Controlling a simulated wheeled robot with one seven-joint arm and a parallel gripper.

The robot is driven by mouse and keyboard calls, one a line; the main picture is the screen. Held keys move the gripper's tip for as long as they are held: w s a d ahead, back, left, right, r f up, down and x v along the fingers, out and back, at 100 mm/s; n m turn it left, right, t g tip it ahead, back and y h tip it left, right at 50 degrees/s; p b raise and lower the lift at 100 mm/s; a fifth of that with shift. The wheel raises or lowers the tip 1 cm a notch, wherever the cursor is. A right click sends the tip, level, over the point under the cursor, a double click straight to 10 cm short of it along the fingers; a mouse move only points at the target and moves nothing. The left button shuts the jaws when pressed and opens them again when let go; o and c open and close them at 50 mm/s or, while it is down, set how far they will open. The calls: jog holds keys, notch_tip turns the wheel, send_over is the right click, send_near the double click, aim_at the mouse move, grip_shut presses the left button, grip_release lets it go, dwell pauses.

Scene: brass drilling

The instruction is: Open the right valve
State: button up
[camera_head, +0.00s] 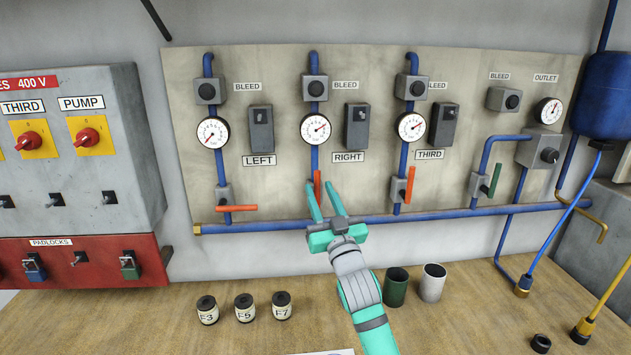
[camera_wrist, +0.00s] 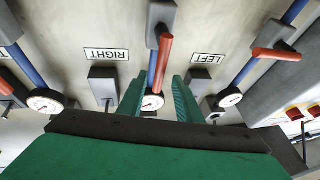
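The right valve's orange handle (camera_head: 317,187) is on the blue pipe beside the RIGHT label (camera_head: 348,157). It lies roughly along the pipe, not across it. My gripper (camera_head: 321,185) is in front of it, with its two green fingers apart, one on each side of the handle. In the wrist view the red-orange handle (camera_wrist: 162,60) shows in the gap between the fingers (camera_wrist: 158,82), nearer the left one in its lower part. I cannot tell whether either finger touches it. The valve body is mostly hidden by my gripper in the head view.
The left valve's handle (camera_head: 237,208) lies across its pipe; the third valve's handle (camera_head: 410,184) stands along its pipe. A horizontal blue pipe (camera_head: 460,214) runs behind my gripper. Labelled pots (camera_head: 245,307) and two cups (camera_head: 396,287) stand on the bench below.

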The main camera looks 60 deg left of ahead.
aim_at(318, 186)
jog(key=shift+v, duration=1.5)
jog(key=shift+d+f, duration=0.1)
jog(key=w+d+f+m+t+h, duration=0.35)
jog(key=d+f+m+t, duration=0.45)
jog(key=d, duration=0.5)
jog(key=w+d+f+m+t+h, duration=0.3)
jog(key=d+f+m+t+h, duration=0.3)
jog(key=d+f, duration=0.55)
jog(key=s+d+f+m+t+h, duration=0.1)
jog(key=s+d+f+m+h, duration=0.15)
jog(key=d+f, duration=0.45)
jog(key=s+d+f+m+h, duration=0.2)
jog(key=s+d+f+h, duration=0.25)
jog(key=d, duration=0.45)
jog(key=s+d+f+n+g+h, duration=0.1)
jog(key=s+d+f+h, duration=0.1)
jog(key=s+d, duration=0.8)
jog(key=s+d+f+n+g+h, duration=0.1)
jog(key=s+d+f+g+h, duration=0.1)
jog(key=s+d, duration=0.8)
notch_tip(318, 186, down, 2)
jog(key=shift+s+f+h, duration=0.25)
jog(key=shift+s+h, duration=0.3)
jog(key=shift+h, duration=0.2)
jog(key=shift+a+n, duration=0.25)
